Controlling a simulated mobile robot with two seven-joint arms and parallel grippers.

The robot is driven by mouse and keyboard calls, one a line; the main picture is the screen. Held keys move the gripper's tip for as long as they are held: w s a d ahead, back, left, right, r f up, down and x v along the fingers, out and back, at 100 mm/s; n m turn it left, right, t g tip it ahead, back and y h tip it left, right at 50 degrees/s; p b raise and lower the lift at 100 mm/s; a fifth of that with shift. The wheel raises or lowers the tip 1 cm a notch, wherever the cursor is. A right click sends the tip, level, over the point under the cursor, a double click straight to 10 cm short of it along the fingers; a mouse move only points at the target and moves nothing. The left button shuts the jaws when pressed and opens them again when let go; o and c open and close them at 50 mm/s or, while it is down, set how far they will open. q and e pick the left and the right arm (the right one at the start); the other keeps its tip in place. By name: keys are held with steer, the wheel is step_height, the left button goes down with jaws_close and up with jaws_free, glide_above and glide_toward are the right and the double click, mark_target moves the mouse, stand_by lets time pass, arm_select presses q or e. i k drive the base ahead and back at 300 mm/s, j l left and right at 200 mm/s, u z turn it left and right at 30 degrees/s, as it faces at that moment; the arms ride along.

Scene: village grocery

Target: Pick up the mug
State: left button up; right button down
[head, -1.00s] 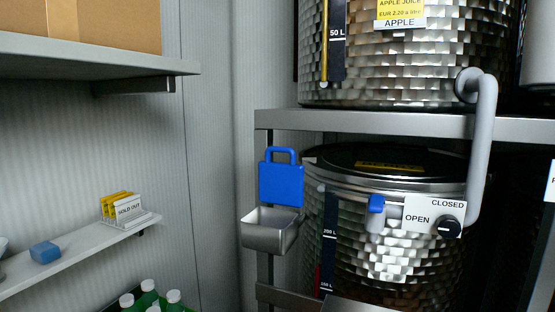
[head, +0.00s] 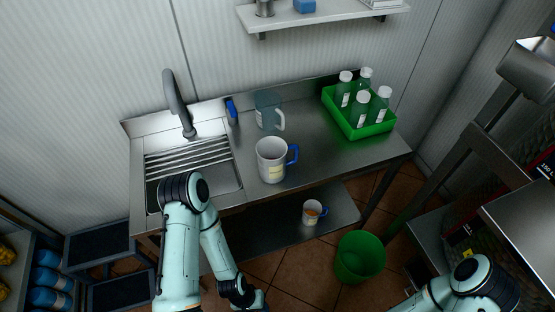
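My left arm reaches in at the lower left, bent downward, left of the mug. My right arm shows at the lower right. Neither gripper's fingers are in view.
The steel counter (head: 335,155) has a sink (head: 220,178) with a rack and tap (head: 178,105) at left. A green crate (head: 350,130) of bottles stands at right. A green bin (head: 360,258) is on the floor beside the lower shelf (head: 270,228). Steel racks stand at right.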

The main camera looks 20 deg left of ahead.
mark_target(273, 171)
steer(key=k+j+z, duration=0.25)
steer(key=k+j, duration=0.9)
steer(key=j, duration=0.15)
